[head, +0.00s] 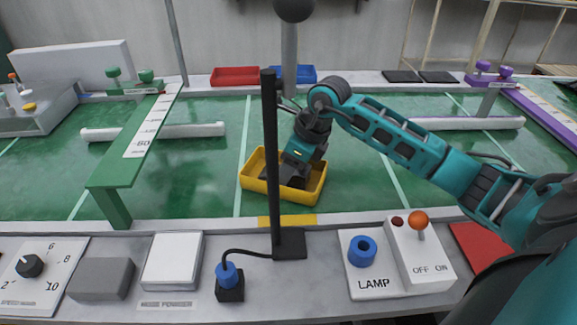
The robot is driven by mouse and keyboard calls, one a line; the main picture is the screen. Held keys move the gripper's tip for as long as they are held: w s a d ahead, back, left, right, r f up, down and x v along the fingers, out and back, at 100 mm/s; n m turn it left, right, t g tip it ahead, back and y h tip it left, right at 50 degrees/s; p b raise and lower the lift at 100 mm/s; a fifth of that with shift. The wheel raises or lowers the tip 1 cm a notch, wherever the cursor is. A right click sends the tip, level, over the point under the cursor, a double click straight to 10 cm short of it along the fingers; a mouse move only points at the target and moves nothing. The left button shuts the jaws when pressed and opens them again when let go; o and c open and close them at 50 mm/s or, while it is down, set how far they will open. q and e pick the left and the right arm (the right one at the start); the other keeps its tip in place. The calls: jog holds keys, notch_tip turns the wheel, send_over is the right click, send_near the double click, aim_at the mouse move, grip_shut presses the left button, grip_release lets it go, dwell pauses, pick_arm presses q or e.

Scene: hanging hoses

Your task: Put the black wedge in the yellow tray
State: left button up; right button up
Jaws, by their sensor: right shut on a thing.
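The yellow tray (316,192) stands on the green floor just beyond the front bench, partly behind a black post. My right gripper (284,180) reaches down into the tray from above, with its arm coming in from the right. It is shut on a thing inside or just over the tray. That thing is dark and hard to tell from the dark fingers, so the black wedge does not show clearly. My left gripper is not in view.
The black post (270,150) rises from the bench in front of the tray. A lamp switch box (418,255), a blue plug (229,280) and a speed dial (30,266) are on the bench. A green ramp (115,172) stands left. Red (236,76) and blue (300,74) trays sit behind.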

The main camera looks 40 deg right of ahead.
jog(key=shift+f, duration=0.1)
jog(key=o, duration=0.8)
jog(key=shift+r, duration=0.3)
jog(key=p+v, duration=0.1)
jog(key=v, duration=0.9)
jog(key=shift+s+d+r+p, duration=0.1)
jog(key=shift+r+p, duration=0.15)
jog(key=shift+p, duration=0.15)
jog(key=shift+s+d+r, duration=0.15)
jog(key=shift+s+r, duration=0.05)
jog(key=shift+r, duration=0.35)
jog(key=shift+s, duration=0.1)
